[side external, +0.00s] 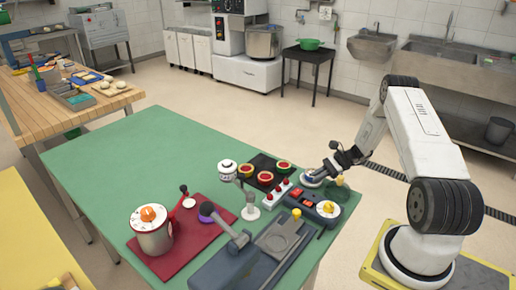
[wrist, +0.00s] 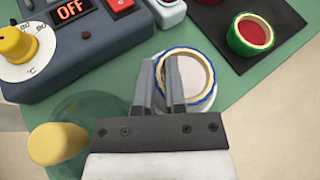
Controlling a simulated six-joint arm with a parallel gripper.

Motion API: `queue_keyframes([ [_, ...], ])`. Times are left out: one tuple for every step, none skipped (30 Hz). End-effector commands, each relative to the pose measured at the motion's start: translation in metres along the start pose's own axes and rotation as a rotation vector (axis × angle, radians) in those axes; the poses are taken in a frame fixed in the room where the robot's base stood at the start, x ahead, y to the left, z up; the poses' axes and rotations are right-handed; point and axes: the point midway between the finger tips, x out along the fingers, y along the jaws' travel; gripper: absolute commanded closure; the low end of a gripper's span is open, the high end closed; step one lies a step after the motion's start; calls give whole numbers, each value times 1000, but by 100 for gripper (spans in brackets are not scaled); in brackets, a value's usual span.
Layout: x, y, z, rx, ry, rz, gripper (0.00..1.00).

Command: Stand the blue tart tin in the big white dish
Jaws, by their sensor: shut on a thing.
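The blue tart tin (wrist: 210,90) is round, with a blue outer rim, a cream inner ring and a pale inside. My gripper (wrist: 161,82) is shut on its left wall in the wrist view, one finger inside the tin and one outside. The white dish (wrist: 211,106) shows as a pale edge around and below the tin. In the side external view the dish (side external: 309,184) lies at the table's right edge, with my gripper (side external: 327,174) over it. I cannot tell whether the tin touches the dish.
A dark control box with a yellow knob (wrist: 16,43) stands close by on the green table (side external: 150,135). A clear object with a yellow top (wrist: 57,144) is beside my gripper. Red-filled tins, one green (wrist: 251,33), sit on a black mat (wrist: 212,15). A red board (side external: 205,215) lies farther left.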

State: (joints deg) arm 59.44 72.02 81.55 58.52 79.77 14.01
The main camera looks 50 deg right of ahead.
Motion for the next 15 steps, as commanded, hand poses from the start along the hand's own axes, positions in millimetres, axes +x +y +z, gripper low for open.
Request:
queue_keyframes([
  [0,0,-1,0,0,0,100],
  [0,0,-1,0,0,0,100],
  [0,0,-1,-1,0,0,73],
  [0,0,-1,-1,0,0,71],
  [0,0,-1,-1,0,0,71],
  [0,0,-1,0,0,0,71],
  [0,0,-1,0,0,0,71],
  [0,0,-1,0,0,0,71],
  [0,0,-1,0,0,0,71],
  [0,0,-1,0,0,0,71],
  [0,0,-1,0,0,0,71],
  [0,0,-1,0,0,0,71],
  [0,0,-1,0,0,0,71],
  [0,0,-1,0,0,0,71],
  [0,0,-1,0,0,0,71],
])
